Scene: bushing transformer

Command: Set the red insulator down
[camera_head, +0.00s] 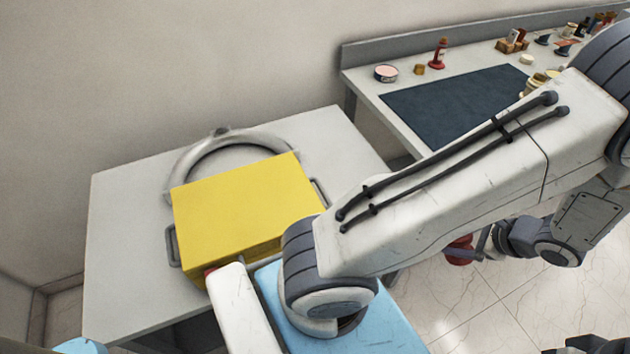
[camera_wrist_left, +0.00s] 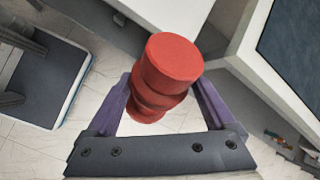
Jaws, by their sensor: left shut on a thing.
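The red insulator (camera_wrist_left: 168,70) is a ribbed, stacked round piece in the left wrist view. It sits between the two purple fingers of my left gripper (camera_wrist_left: 164,88), which is shut on it. In the head view the insulator (camera_head: 460,250) shows small and partly hidden behind my left arm's upper link. There my left gripper (camera_head: 483,243) holds it beside the workbench, with tiled floor behind it in the picture. No surface is seen touching it.
A white table (camera_head: 120,265) carries a yellow box (camera_head: 245,205) with side handles and a grey ring (camera_head: 185,165) behind it. A workbench (camera_head: 365,90) at the upper right has a dark mat (camera_head: 450,105), with small items along its back. My left arm crosses between them.

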